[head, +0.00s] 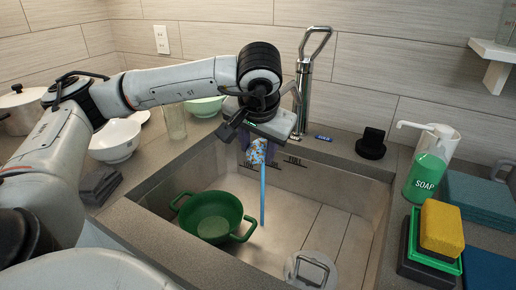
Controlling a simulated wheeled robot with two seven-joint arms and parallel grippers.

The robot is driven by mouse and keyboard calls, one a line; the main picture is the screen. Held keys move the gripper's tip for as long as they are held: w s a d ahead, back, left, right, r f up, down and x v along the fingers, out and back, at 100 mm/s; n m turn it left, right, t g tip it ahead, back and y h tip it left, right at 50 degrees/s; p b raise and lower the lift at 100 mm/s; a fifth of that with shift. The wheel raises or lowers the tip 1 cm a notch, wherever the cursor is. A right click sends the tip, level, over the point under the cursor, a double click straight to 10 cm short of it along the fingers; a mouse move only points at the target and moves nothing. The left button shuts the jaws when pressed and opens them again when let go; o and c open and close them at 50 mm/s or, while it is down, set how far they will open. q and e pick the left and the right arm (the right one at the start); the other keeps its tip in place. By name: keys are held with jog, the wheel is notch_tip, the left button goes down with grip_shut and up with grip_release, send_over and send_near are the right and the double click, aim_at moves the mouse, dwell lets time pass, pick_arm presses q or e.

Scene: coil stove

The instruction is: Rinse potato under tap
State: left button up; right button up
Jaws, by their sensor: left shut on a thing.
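My left gripper (258,150) reaches over the sink (320,222) from the left, pointing down just in front of the tap (304,85). It is shut on a small brownish thing, seemingly the potato (257,153), mostly hidden between the fingers and speckled with blue and white. A thin blue stream of water (262,195) falls from there into the sink, right of the green pot. The tap's spout end is hidden behind my gripper. My right gripper is not in view.
A green two-handled pot (212,215) stands in the sink, and a round grey item with a handle (312,270) is at its front. A soap bottle (428,170) and sponges (441,228) stand on the right counter; bowls (115,139) and a glass (174,121) are at left.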

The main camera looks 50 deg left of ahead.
pick_arm(q)
jog(key=shift+w+d, duration=0.15)
jog(key=shift+w+d, duration=0.3)
jog(key=shift+s+a, duration=0.1)
dwell(0.4)
jog(key=shift+s+a, duration=0.35)
jog(key=shift+w+d, duration=0.1)
jog(key=shift+d, duration=0.05)
jog(key=shift+w+d, duration=0.3)
jog(key=shift+w, duration=0.05)
jog(key=s+d, duration=0.5)
jog(key=d, duration=0.1)
jog(key=shift+s, duration=0.2)
dwell(0.6)
dwell(1.2)
